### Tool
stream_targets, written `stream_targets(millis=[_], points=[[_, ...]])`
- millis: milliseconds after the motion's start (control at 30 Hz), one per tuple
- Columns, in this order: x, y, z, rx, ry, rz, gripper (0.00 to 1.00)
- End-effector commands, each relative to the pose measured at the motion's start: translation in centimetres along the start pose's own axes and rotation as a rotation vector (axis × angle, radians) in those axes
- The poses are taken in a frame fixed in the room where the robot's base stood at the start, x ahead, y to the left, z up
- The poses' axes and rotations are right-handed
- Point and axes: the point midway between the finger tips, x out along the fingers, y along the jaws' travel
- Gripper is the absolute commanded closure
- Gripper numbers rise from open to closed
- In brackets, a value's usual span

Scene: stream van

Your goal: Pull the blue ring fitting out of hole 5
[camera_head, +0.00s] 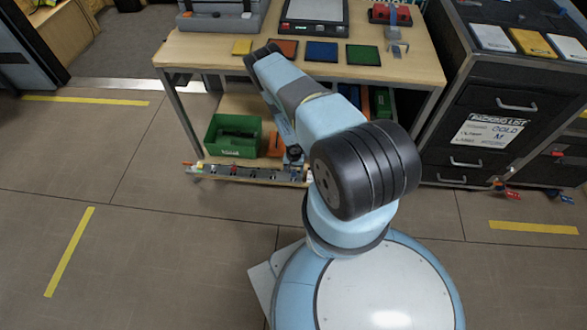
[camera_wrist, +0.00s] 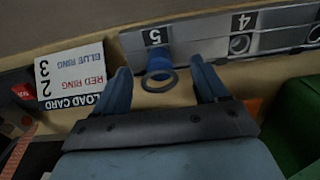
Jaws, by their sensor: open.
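In the wrist view the blue ring fitting (camera_wrist: 158,62) sticks out from the grey rail (camera_wrist: 195,42) just below the upside-down label 5 (camera_wrist: 154,37). Its ring end faces my camera and its inner end is hidden in the rail. My gripper (camera_wrist: 160,68) is open, with one finger on each side of the fitting and a visible gap on both sides. In the head view the rail (camera_head: 236,172) lies along the low front edge of the bench, and my gripper (camera_head: 294,158) is at its right part. The fitting cannot be made out there.
An upside-down load card (camera_wrist: 72,75) lies left of the fitting. Hole 4 (camera_wrist: 239,44) is to its right. A green bin (camera_head: 232,136) stands on the lower shelf behind the rail. The bench top (camera_head: 215,50) overhangs the shelf. The floor in front is clear.

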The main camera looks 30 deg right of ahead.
Motion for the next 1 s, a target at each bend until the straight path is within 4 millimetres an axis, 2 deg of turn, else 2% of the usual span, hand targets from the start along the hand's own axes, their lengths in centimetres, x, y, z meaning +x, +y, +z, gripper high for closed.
stream_targets(millis=[167,800,833,1000], points=[[-0.02,-0.01,-0.01,0.0,0.0,0.0,0.28],[-0.04,-0.1,0.03,-0.002,0.0,0.0,0.89],[-0.04,-0.09,0.03,-0.002,0.0,0.0,0.6],[-0.04,-0.08,0.03,-0.002,0.0,0.0,0.76]])
